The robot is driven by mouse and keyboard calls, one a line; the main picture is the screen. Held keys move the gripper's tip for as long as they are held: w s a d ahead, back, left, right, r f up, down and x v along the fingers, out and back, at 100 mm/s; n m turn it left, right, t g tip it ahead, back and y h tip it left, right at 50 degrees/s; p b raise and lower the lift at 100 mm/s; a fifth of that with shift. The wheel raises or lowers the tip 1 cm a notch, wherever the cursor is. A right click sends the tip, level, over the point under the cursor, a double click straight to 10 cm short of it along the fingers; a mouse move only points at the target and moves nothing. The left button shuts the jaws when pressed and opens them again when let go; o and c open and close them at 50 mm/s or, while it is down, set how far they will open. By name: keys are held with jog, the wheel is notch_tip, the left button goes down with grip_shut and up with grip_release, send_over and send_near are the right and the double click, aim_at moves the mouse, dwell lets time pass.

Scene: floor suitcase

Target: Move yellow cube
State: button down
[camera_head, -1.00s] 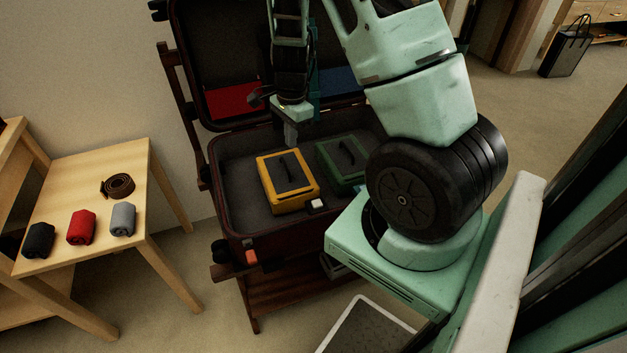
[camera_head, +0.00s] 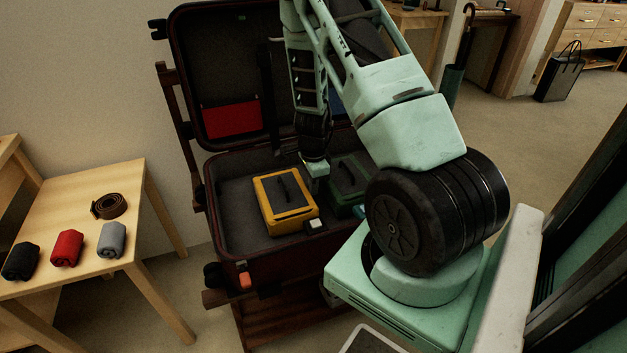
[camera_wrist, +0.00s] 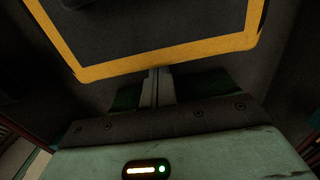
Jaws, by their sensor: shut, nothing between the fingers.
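The yellow cube (camera_head: 270,213), a flat packing case with a yellow rim and a dark top with a handle, lies in the suitcase (camera_head: 232,222). My gripper (camera_wrist: 157,82) is shut and empty. In the wrist view its closed fingers point at the near yellow edge of the cube (camera_wrist: 170,60); I cannot tell whether they touch it. In the head view my wrist is above the gap between the yellow cube and a green cube (camera_head: 347,176), and the fingertips are not clear.
The green cube lies right of the yellow one, partly hidden by my arm. The open lid (camera_head: 225,70) stands behind. A wooden table (camera_head: 110,240) at left bears a belt (camera_head: 109,206) and rolled cloths (camera_head: 67,248). A small white piece (camera_head: 315,225) is at the suitcase's front.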

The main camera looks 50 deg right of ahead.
aim_at(280, 193)
dwell(0.3)
jog(key=w+a+p, duration=0.1)
jog(key=a, duration=0.1)
jog(key=w+a+p, duration=0.1)
jog(key=w+a, duration=0.1)
jog(key=w+a+p, duration=0.1)
jog(key=a+p, duration=0.1)
jog(key=a, duration=0.1)
jog(key=shift+w+a+r, duration=0.1)
jog(key=shift+w+r, duration=0.1)
jog(key=shift+w+a+f, duration=0.25)
jog(key=shift+w+a, duration=0.05)
jog(key=shift+a, duration=0.15)
jog(key=shift+r, duration=0.1)
